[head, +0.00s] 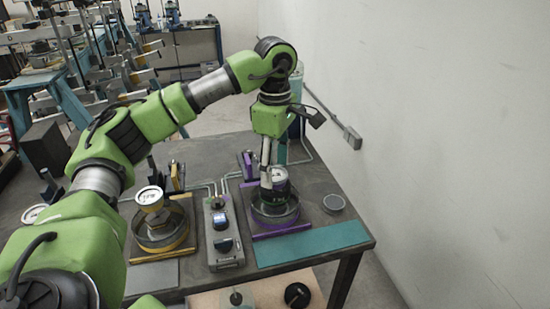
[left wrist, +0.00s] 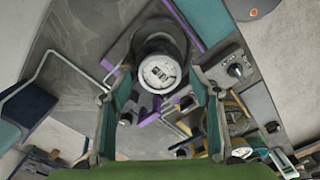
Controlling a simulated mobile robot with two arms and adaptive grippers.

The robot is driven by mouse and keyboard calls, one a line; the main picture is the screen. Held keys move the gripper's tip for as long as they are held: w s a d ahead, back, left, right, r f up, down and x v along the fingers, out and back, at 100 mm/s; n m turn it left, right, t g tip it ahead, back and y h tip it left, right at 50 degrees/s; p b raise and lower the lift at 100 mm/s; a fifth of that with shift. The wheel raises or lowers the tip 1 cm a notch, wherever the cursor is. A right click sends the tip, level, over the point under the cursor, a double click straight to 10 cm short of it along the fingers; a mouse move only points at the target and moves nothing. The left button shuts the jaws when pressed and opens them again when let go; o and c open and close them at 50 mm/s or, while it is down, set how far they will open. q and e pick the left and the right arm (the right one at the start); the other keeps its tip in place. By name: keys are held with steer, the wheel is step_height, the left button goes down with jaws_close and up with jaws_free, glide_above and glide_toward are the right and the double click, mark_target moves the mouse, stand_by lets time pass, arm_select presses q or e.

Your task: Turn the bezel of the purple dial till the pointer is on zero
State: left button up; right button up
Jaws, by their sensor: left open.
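The purple dial (head: 280,174) has a white face and stands above a round cell on a purple-edged base (head: 248,207). My left gripper (head: 266,182) points down at the dial from above. In the left wrist view its open fingers (left wrist: 160,88) lie on either side of the dial, with gaps visible; I cannot tell whether they are level with the bezel. My right gripper is not in view.
A yellow-based unit with its own dial (head: 150,197) stands to the left. A grey control box (head: 222,232) with knobs sits between the units. A wall bounds the right side.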

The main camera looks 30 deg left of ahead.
mark_target(275, 173)
arm_select(q)
step_height(275, 173, up, 12)
stand_by(0.5)
steer(key=shift+f, duration=0.1)
stand_by(0.5)
